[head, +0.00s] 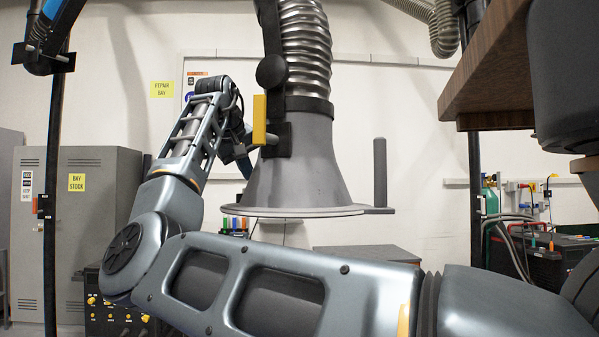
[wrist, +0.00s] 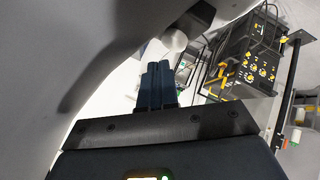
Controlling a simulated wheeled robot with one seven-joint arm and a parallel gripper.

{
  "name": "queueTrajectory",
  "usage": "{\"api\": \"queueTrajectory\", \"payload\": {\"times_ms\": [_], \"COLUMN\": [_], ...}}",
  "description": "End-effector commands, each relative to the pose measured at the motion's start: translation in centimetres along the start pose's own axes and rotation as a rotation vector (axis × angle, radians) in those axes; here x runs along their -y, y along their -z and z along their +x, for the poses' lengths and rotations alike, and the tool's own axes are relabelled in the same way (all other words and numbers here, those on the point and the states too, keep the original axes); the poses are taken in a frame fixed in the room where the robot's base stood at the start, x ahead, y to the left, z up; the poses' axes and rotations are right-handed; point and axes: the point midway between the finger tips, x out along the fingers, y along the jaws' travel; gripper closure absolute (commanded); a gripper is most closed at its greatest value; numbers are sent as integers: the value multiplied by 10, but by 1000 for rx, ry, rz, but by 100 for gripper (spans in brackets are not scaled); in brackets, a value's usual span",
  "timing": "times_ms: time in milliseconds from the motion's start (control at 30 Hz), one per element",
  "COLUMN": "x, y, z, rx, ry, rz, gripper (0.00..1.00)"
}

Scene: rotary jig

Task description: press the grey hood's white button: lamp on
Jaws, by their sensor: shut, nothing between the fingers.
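The grey hood (head: 305,165) hangs in the middle of the head view, a flared cone under a ribbed metal duct. On its left side are a dark bracket and a yellow block (head: 259,120). In the wrist view the white button (wrist: 174,42) stands on a dark block, just beyond my fingertips. My gripper (wrist: 158,67) is shut and empty, close beside the hood's wall (wrist: 60,50). I cannot tell whether the fingertips touch the button. No lamp light is visible.
A dark upright handle (head: 380,172) stands on the hood's right rim. A wooden shelf (head: 490,75) juts in at upper right. Grey cabinets (head: 100,210) stand at left. A black box with yellow knobs (wrist: 255,65) shows in the wrist view.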

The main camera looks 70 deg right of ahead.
Motion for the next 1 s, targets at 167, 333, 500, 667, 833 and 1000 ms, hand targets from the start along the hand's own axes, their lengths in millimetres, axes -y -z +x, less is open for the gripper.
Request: {"api": "queueTrajectory", "payload": {"times_ms": [167, 333, 500, 667, 833, 1000], "x": [0, 0, 1, 4, 4, 4], "y": [0, 0, -1, -4, -4, -5], "z": [0, 0, 2, 5, 6, 6], "rx": [0, 0, 1, 0, 0, 0], "ry": [0, 0, 0, 0, 0, 0], "rz": [0, 0, 0, 0, 0, 0], "gripper": [100, 100, 100, 100, 100, 100]}}
